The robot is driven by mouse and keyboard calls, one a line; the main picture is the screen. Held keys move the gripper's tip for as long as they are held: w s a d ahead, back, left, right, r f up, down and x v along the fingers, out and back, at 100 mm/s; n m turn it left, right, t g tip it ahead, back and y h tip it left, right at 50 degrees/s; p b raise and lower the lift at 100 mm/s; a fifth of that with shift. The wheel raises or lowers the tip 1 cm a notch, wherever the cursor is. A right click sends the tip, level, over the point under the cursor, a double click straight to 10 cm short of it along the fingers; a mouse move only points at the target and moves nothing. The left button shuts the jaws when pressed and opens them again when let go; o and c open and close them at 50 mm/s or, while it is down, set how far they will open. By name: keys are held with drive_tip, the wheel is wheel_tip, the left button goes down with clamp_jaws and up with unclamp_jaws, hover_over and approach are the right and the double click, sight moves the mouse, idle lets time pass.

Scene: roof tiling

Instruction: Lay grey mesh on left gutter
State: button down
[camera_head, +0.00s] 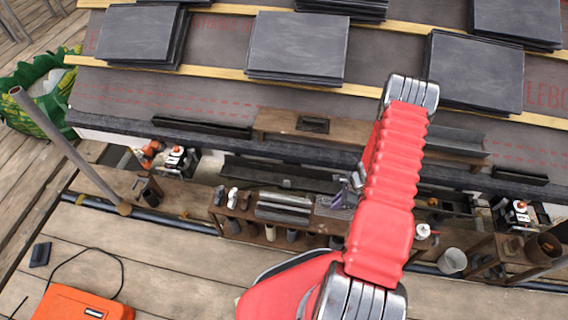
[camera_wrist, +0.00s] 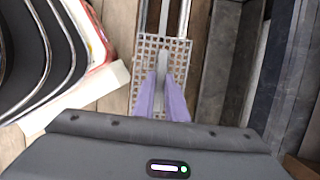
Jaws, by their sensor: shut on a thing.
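In the wrist view, a grey mesh (camera_wrist: 147,52) with a square grid lies between and beyond the purple fingers of my gripper (camera_wrist: 163,85). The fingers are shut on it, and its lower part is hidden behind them. In the head view, my gripper (camera_head: 346,193) is small and partly behind my red arm, over the workbench; the mesh is hard to make out there. A dark, long gutter-like piece (camera_head: 202,127) runs along the left part of the roof's lower edge, apart from my gripper. I cannot tell for certain which piece is the left gutter.
A wooden bench (camera_head: 222,213) with tools and dark strips stands below the eave. Slate stacks (camera_head: 297,46) rest on the roof battens. A slanted pole (camera_head: 66,150) stands at left. An orange case (camera_head: 75,303) lies on the plank deck (camera_head: 180,265), which has clear room.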

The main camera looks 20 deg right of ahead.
drive_tip(key=w+a+r+n+g, duration=0.3)
drive_tip(key=w+a+r+n, duration=0.9)
drive_tip(key=w+r, duration=0.4)
drive_tip(key=a+r+n+g+h, duration=0.1)
drive_tip(key=a+r+n, duration=0.5)
drive_tip(key=r, duration=0.7)
drive_tip(key=a+r+n+g+h, duration=0.1)
drive_tip(key=a+r+n, duration=0.6)
drive_tip(key=r, duration=0.6)
drive_tip(key=shift+s+a+r+h, duration=0.3)
drive_tip(key=shift+a+h, duration=0.1)
drive_tip(key=shift+a, duration=0.8)
